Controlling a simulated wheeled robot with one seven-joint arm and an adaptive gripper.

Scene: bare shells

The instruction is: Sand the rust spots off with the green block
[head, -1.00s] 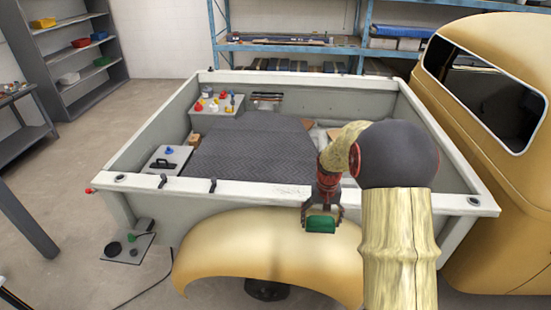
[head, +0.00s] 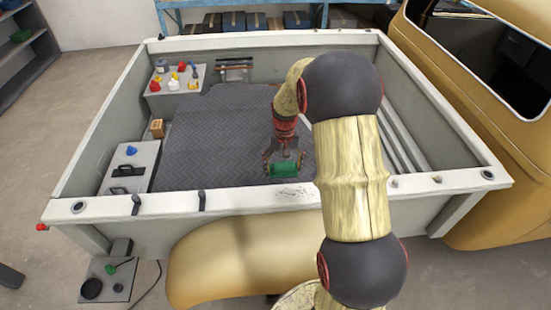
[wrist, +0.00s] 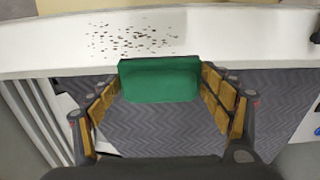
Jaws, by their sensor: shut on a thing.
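The green block (head: 283,169) is between the fingers of my gripper (head: 284,165), which is shut on it. In the wrist view the green block (wrist: 160,80) sits between the two padded fingers, close to the white rail. A patch of rust spots (wrist: 130,38) lies on the rail's top face, just beyond the block and toward the left. In the head view the rust spots (head: 296,191) show faintly on the near rail, just below and right of the block. The block appears inside the bed side of the rail, apart from the spots.
The truck bed's near rail (head: 400,184) carries black clips (head: 202,200) left of the spots. A dark ridged mat (head: 215,140) covers the bed floor. Boxes with small coloured items (head: 175,82) stand at the bed's left. The tan fender (head: 230,255) lies below the rail.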

